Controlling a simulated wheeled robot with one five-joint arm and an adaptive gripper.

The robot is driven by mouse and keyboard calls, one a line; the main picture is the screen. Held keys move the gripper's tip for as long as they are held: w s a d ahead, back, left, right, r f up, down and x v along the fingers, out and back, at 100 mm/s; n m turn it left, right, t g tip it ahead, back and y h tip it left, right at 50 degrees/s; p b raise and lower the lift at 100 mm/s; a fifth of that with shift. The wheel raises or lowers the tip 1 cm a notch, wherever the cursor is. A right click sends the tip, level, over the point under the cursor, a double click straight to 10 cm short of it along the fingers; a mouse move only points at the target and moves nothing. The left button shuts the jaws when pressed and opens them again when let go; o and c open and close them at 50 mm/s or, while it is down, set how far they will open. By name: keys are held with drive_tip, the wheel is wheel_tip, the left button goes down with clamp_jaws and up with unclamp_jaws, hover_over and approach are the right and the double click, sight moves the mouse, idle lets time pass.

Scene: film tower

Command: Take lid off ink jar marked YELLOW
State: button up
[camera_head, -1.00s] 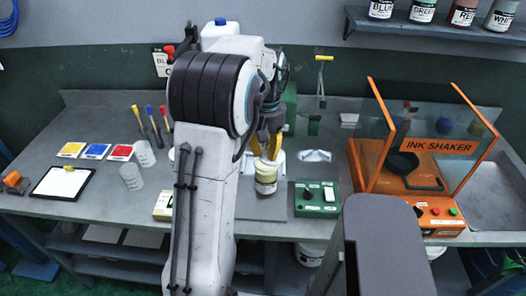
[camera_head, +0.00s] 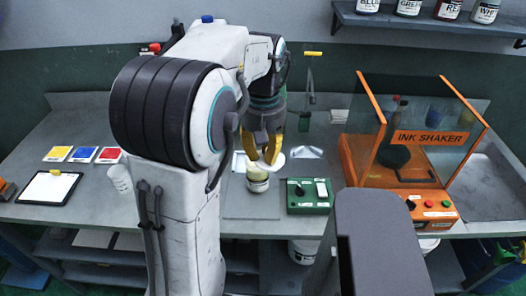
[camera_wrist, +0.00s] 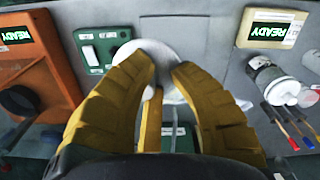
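A small jar (camera_head: 257,182) with a pale label stands upright on the bench below my gripper. Its upper part looks pale yellow, and its label is too small to read. My gripper (camera_head: 268,152) has yellow fingers and is just above the jar. A white round lid (camera_head: 276,160) sits tilted at the fingertips, above the jar and slightly to its right. In the wrist view the white lid (camera_wrist: 158,56) lies between the fingertips (camera_wrist: 165,72), which close on its edges. The fingers partly cover the lid there, and the jar mouth is not clearly visible.
A green control box (camera_head: 310,195) stands just right of the jar. The orange ink shaker (camera_head: 400,204) with clear panels is further right. Colour cards (camera_head: 83,154), a clipboard (camera_head: 49,187) and a clear cup (camera_head: 120,179) are on the left. Labelled jars (camera_head: 408,8) line the shelf above.

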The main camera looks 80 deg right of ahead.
drive_tip(key=o, duration=1.2)
drive_tip(key=shift+c, duration=0.2)
